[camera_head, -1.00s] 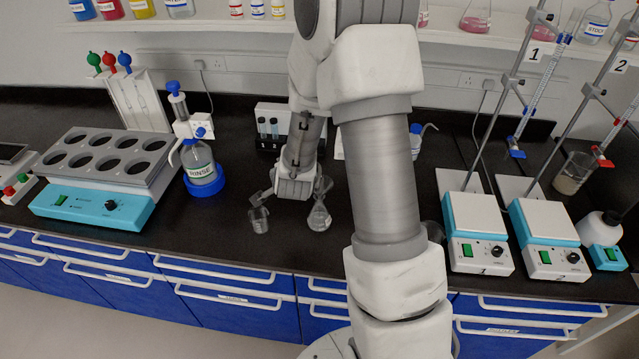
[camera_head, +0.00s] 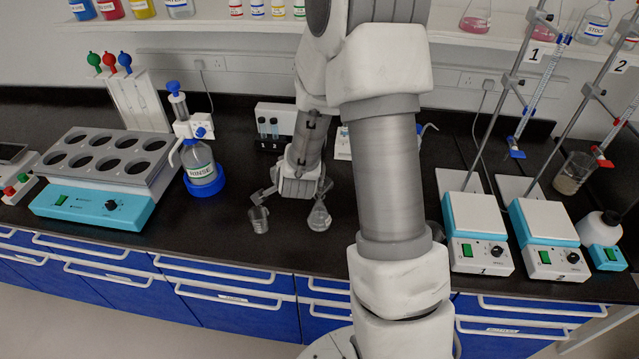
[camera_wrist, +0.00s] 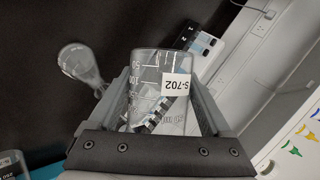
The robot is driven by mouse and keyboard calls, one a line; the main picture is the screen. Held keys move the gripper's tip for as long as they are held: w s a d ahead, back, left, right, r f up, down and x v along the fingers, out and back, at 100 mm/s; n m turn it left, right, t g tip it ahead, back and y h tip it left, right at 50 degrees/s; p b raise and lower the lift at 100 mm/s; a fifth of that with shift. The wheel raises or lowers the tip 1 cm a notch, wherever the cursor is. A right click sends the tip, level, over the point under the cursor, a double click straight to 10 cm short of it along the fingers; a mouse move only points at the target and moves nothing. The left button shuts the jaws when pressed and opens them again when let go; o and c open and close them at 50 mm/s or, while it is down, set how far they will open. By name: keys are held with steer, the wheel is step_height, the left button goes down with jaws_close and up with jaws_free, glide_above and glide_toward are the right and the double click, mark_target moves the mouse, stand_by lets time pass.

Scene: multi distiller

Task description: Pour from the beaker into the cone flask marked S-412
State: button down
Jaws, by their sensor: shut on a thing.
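A clear glass beaker (camera_wrist: 158,88) with graduations and a label reading S-702 sits between my gripper's two fingers (camera_wrist: 165,98) in the wrist view. My gripper is shut on it. No label is readable on the flask. I cannot tell the liquid level in the beaker.
Hotplates with burette stands (camera_head: 476,215) are at the right. Part of another graduated glass (camera_wrist: 12,166) shows at the wrist view's lower left.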

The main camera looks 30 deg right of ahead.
steer(key=shift+d+r+m+y+p, duration=0.1)
steer(key=shift+r+m+y+p, duration=0.3)
steer(key=shift+r+y+p, duration=0.2)
stand_by(2.6)
steer(key=shift+s+d+f+m+t+y+p, duration=0.15)
steer(key=shift+d+f+m+t+y+p, duration=0.1)
steer(key=shift+f+m+t+y+p, duration=0.25)
stand_by(2.2)
steer(key=shift+d+r+m+t+y, duration=0.3)
steer(key=shift+r+t+y, duration=0.1)
steer(key=shift+r+y, duration=0.25)
stand_by(1.5)
